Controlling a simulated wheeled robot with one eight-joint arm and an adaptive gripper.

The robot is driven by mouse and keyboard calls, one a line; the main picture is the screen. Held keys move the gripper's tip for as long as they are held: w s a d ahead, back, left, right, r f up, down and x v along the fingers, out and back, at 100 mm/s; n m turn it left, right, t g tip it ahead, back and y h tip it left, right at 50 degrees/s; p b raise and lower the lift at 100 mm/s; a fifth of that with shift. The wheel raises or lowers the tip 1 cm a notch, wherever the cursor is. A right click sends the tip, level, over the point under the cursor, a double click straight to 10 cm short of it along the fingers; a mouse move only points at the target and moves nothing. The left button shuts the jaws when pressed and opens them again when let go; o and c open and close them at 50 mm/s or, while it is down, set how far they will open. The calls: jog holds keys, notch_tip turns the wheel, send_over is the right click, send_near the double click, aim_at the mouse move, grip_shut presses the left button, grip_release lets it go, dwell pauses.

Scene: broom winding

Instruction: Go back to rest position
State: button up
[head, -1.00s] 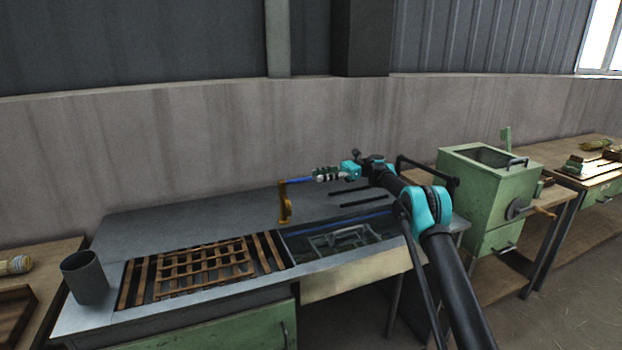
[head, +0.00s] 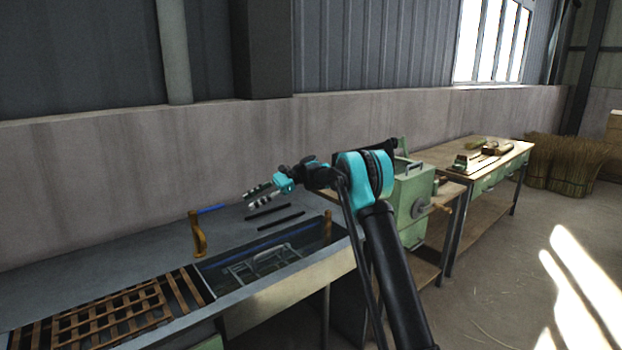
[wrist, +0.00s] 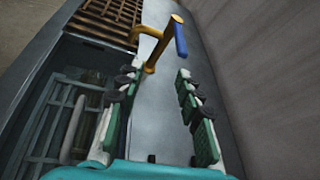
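My gripper (head: 258,193) is open and empty above the back of the grey workbench (head: 120,262). An ochre crank-like piece (head: 198,238) stands on the bench to its left, with a blue handle (head: 212,209) pointing toward the gripper. A small gap separates the fingertips from the handle. In the wrist view my two green-padded fingers (wrist: 159,78) are spread apart. The ochre piece (wrist: 158,48) and its blue handle (wrist: 180,38) show beyond the fingertips.
A wooden grid (head: 110,318) lies at the bench's left, beside a sunken basin (head: 265,262) with a metal frame inside. Two dark rods (head: 280,221) lie behind the basin. A green machine (head: 412,205) stands right of my arm. Open floor (head: 490,290) lies at the right.

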jog(key=s+d+f+n+t+h, duration=0.3)
jog(key=s+d+f+h, duration=0.1)
jog(key=s+d, duration=0.9)
jog(key=s+d+f+n+t+h, duration=0.3)
jog(key=s+d+f, duration=0.4)
jog(key=s+d, duration=0.7)
jog(key=s+d+f+n+t+h, duration=0.3)
jog(key=s+d+f+t+h, duration=0.1)
jog(key=s+d, duration=0.9)
notch_tip(320, 180, down, 2)
jog(key=shift+s+d+t+h, duration=0.35)
jog(key=shift+d+h, duration=0.1)
jog(key=shift+h, duration=0.25)
